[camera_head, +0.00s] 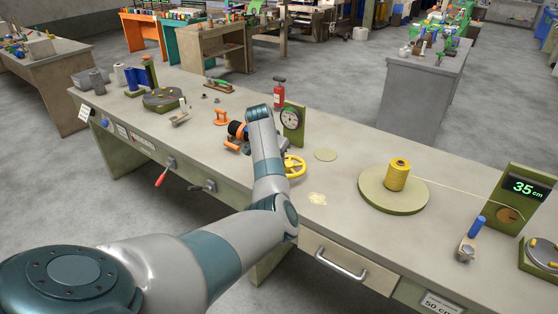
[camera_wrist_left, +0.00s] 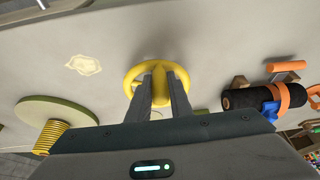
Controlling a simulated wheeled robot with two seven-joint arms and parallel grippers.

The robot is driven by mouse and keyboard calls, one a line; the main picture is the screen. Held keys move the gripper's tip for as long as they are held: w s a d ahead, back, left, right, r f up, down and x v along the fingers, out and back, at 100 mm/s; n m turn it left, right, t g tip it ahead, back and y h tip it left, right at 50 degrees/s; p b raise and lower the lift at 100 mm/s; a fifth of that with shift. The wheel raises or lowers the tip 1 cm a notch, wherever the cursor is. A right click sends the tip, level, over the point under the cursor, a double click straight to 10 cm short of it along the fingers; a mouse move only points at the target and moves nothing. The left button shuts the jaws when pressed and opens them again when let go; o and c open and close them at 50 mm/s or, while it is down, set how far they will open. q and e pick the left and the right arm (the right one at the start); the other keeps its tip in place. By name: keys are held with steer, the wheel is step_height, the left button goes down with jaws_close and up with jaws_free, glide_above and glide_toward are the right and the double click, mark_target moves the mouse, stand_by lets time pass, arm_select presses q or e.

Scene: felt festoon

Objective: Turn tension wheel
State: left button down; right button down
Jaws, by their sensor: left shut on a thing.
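The yellow tension wheel (camera_head: 301,167) stands at the front part of the workbench, partly hidden by my left arm in the head view. In the left wrist view the yellow wheel (camera_wrist_left: 157,63) shows its rim and a thick yellow part in the middle. My left gripper (camera_wrist_left: 161,80) has its two fingers at the wheel, one on each side of that yellow part, and is shut on it. The fingertips are hidden behind my wrist in the head view. My right gripper is in neither view.
A dark roller with an orange clamp (camera_wrist_left: 285,97) lies close beside the wheel. A dial gauge (camera_head: 291,118) stands behind it. A yellow thread spool (camera_head: 397,174) sits on a round plate to the right, its thread running to a 35 cm display (camera_head: 530,187). The bench between is mostly clear.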

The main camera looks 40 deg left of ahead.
arm_select(q)
steer(key=shift+a, duration=0.1)
stand_by(0.3)
steer(key=c, duration=1.6)
jaws_free()
steer(key=v, duration=1.7)
steer(key=shift+s+r, duration=0.1)
steer(key=shift+r, duration=0.1)
steer(key=shift+f, duration=0.1)
